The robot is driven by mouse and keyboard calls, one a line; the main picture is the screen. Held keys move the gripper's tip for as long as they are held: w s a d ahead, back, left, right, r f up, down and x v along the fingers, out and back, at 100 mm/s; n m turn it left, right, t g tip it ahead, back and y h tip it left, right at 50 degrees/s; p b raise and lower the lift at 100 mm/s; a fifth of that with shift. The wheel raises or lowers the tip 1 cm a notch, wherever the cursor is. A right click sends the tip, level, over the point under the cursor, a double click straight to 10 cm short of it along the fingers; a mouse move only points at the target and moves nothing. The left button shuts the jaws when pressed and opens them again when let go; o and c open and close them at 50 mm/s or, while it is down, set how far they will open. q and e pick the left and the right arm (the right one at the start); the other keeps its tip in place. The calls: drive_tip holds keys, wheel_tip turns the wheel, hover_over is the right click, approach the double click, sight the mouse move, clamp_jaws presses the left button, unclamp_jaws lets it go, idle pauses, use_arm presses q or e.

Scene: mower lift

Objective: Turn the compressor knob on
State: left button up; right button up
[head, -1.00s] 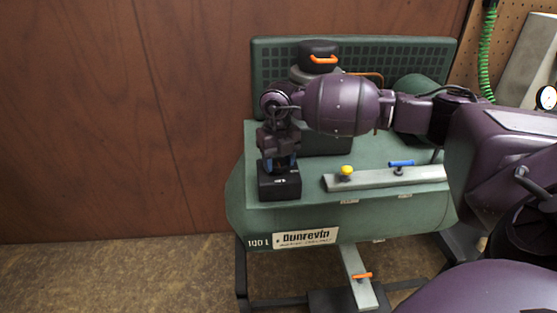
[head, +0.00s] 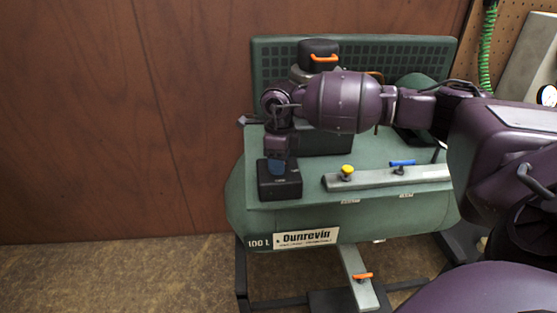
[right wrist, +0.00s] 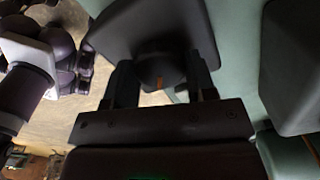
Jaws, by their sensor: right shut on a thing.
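The green compressor (head: 375,215) stands against the wall, with a black switch box (head: 280,188) on the left front of its deck. My right gripper (head: 277,168) points down onto the top of this box. In the right wrist view, its two fingers (right wrist: 160,78) stand on either side of a dark round knob (right wrist: 158,66) with a small orange mark, and are shut on it. The box (right wrist: 115,35) lies beyond the knob. In the head view the fingers hide the knob. My left gripper does not show in the head view.
A grey rail with a yellow knob (head: 347,170) and a blue-handled valve (head: 402,163) lies right of the box. An orange-handled lever (head: 362,276) is below the tank. A black cap with an orange handle (head: 320,52) stands behind my arm. The floor at left is clear.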

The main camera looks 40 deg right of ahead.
drive_tip(key=n, duration=0.4)
drive_tip(key=shift+n+b, duration=0.35)
drive_tip(key=shift+n, duration=0.85)
drive_tip(key=o, duration=0.9)
drive_tip(key=shift+c, duration=0.2)
drive_tip(key=shift+o, duration=0.3)
drive_tip(key=shift+r, duration=0.1)
